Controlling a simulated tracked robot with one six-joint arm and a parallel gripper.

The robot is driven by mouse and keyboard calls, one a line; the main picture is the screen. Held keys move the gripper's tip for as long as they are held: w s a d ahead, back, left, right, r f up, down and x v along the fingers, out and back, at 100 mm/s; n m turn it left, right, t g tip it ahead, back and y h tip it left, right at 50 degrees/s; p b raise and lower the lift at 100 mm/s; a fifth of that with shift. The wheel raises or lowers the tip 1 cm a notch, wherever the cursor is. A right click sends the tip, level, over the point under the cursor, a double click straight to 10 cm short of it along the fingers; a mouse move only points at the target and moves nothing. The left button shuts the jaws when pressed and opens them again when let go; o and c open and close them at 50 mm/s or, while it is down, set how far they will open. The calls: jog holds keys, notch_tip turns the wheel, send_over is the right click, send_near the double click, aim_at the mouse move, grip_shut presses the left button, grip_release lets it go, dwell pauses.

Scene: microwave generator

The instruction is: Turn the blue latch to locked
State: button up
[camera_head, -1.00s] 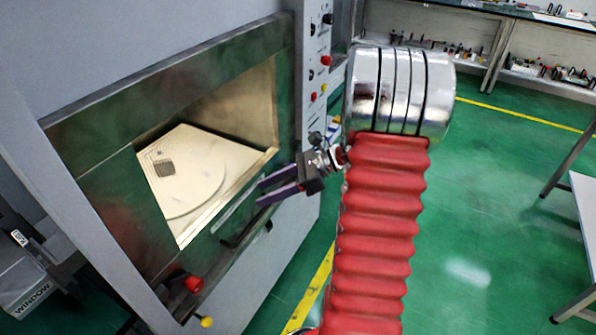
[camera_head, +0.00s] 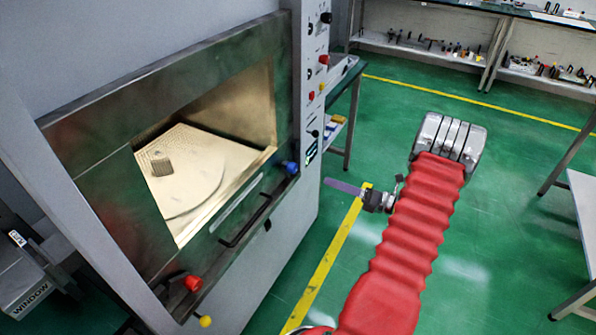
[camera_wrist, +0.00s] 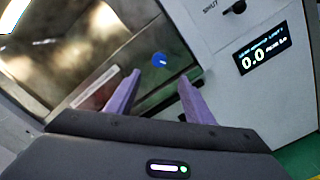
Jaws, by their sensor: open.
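The blue latch (camera_head: 290,167) sits at the right end of the microwave generator's lower front frame, to the right of the black door handle (camera_head: 246,222). In the wrist view the blue latch (camera_wrist: 160,60) shows as a round blue knob ahead of my gripper, roughly between the fingers. My gripper (camera_head: 328,181) is to the right of the latch in the head view, apart from it. Its purple fingers (camera_wrist: 160,85) are spread and empty. Whether the latch is turned to locked cannot be told.
The microwave chamber (camera_head: 190,165) holds a pale round plate with a small grey block (camera_head: 161,166). A red knob (camera_head: 193,283) and a yellow knob (camera_head: 206,321) are at the lower left. A lit display (camera_wrist: 264,55) is right of the fingers. Green floor lies clear around my arm.

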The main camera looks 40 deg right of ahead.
aim_at(296, 169)
jog(key=shift+w, duration=0.1)
jog(key=x, duration=1.3)
jog(key=shift+w+a, duration=0.15)
jog(key=shift+w, duration=0.2)
jog(key=shift+c, duration=0.5)
jog(key=c, duration=0.9)
